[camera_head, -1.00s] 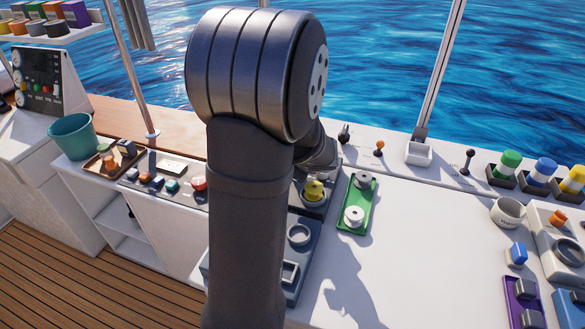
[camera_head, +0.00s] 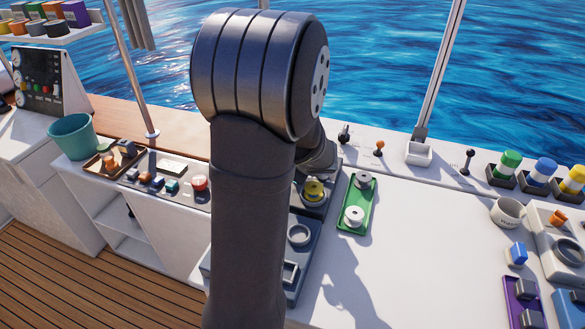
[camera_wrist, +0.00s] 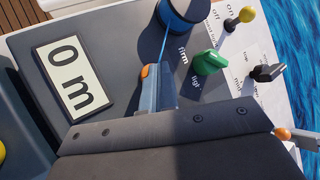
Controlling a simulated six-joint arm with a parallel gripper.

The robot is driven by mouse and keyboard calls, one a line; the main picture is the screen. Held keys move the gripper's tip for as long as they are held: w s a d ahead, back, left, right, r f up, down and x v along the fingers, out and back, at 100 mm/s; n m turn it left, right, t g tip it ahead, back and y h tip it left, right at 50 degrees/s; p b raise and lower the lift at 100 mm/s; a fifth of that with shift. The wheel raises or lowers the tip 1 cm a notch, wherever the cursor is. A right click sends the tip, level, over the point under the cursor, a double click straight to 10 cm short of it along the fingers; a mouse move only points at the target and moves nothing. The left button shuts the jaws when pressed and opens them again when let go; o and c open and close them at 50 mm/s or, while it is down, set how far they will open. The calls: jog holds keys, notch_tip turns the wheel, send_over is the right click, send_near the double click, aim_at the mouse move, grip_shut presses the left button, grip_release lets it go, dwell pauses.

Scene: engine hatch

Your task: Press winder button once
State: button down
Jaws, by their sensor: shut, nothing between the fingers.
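The winder panel is grey in the wrist view and carries a tilted display (camera_wrist: 72,80) reading "0 m". A blue spool (camera_wrist: 184,22) at the top has a blue line running down towards my gripper. A green knob (camera_wrist: 208,62) stands right of the line, beside the words "firm" and "light". My gripper (camera_wrist: 149,72) is shut and empty, its orange-tipped fingers over the panel between display and knob. I cannot make out the winder button; the fingers or wrist may hide it. In the head view my arm hides my gripper and this panel.
In the wrist view, levers with yellow (camera_wrist: 246,14), black (camera_wrist: 268,72) and orange (camera_wrist: 283,133) ends stand along the right. In the head view, a yellow round part (camera_head: 314,189) and a green tray (camera_head: 356,203) lie right of my arm. The white counter (camera_head: 430,250) beyond is clear.

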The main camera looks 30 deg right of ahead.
jog(key=shift+r, duration=1.2)
jog(key=shift+r, duration=2.5)
jog(key=shift+f, duration=0.1)
notch_tip(320, 180, up, 4)
jog(key=shift+f, duration=0.1)
